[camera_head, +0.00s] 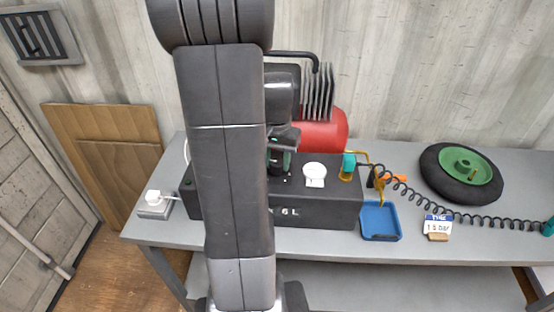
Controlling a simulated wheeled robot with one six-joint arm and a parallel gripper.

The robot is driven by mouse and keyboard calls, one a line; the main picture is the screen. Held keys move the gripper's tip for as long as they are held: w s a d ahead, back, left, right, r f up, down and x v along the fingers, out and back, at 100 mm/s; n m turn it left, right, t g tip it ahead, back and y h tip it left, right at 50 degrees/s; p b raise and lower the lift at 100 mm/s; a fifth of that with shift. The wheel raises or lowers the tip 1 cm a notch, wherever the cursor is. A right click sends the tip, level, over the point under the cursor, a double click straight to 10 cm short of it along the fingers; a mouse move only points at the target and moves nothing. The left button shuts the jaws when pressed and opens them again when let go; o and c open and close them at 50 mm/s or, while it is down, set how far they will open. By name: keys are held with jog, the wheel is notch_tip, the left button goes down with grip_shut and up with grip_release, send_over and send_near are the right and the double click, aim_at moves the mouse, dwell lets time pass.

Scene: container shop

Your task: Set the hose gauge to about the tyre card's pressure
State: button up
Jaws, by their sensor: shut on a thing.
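The tyre card (437,225) stands at the front of the bench, right of the blue tray. It is blue and white and ends in "BAR"; I cannot read its number surely. A white round gauge (315,171) sits on top of the black compressor box (335,207); its reading is too small to make out. My gripper (281,158) is low over the box, left of the gauge, partly hidden by my arm. It is shut on a small dark thing, apparently a knob, mostly hidden between the fingers.
A red tank (325,132) and grey fins (318,93) stand behind the box. A teal coupling (348,163), a coiled black hose (411,195), a blue tray (381,221) and a green-hubbed wheel (461,174) are to the right. A socket box (155,205) is at left.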

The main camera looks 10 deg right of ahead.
aim_at(277, 161)
jog(key=shift+m, duration=0.6)
jog(key=shift+r, duration=0.1)
jog(key=o, duration=1)
notch_tip(277, 161, up, 14)
jog(key=shift+f, duration=0.15)
